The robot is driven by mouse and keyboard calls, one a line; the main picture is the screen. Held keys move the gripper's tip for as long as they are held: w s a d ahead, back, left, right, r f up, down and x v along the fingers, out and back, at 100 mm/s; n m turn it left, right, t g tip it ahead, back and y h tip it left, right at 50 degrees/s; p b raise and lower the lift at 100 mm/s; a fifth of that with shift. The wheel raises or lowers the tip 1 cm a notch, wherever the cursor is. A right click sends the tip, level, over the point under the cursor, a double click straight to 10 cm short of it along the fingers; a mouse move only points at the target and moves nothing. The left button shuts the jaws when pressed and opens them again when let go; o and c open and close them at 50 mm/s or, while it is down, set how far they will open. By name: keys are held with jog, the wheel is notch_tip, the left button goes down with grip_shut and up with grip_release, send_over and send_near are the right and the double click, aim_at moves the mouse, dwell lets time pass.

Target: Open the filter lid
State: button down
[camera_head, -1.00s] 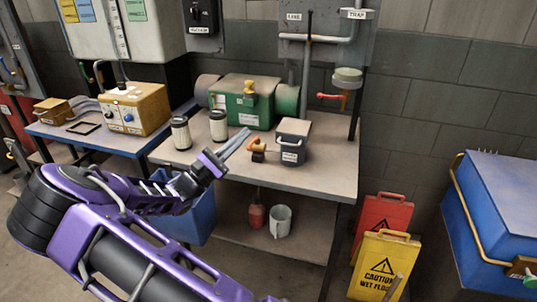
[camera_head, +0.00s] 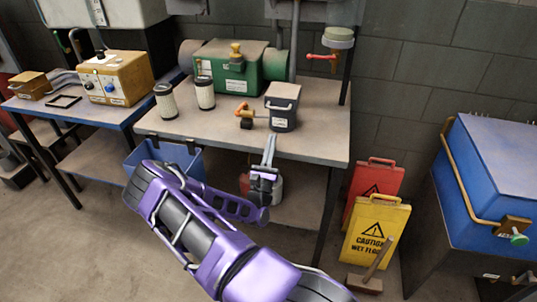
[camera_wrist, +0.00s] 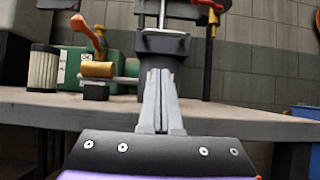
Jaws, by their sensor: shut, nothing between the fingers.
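A small dark grey box (camera_head: 284,118) with a lighter lid (camera_head: 283,91) and a front handle stands near the table's front edge; the lid looks shut. A brass valve (camera_head: 247,123) with an orange lever joins its left side. A green housing (camera_head: 227,66) with a yellow knob stands behind, with two pleated filter cartridges (camera_head: 205,93) (camera_head: 163,101) to its left. Which part is the filter lid is not marked legibly. My gripper (camera_head: 270,140) is shut and empty in front of the grey box. In the wrist view, its fingers (camera_wrist: 160,76) point at the box, partly hiding it.
The workbench (camera_head: 190,128) has bare top at front left. A blue bin (camera_head: 164,160) hangs below its front edge. Yellow (camera_head: 377,235) and red (camera_head: 371,180) floor signs stand to the right, beside a blue chest (camera_head: 497,165).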

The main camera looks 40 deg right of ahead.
aim_at(282, 99)
jog(key=x, duration=0.3)
jog(key=shift+w+d+r, duration=0.15)
jog(key=shift+d+r, duration=0.05)
jog(key=shift+d, duration=0.1)
notch_tip(282, 99, up, 3)
jog(key=shift+w+f, duration=0.1)
jog(key=shift+f, duration=0.1)
jog(key=shift+w+d+r, duration=0.1)
jog(key=shift+r, duration=0.45)
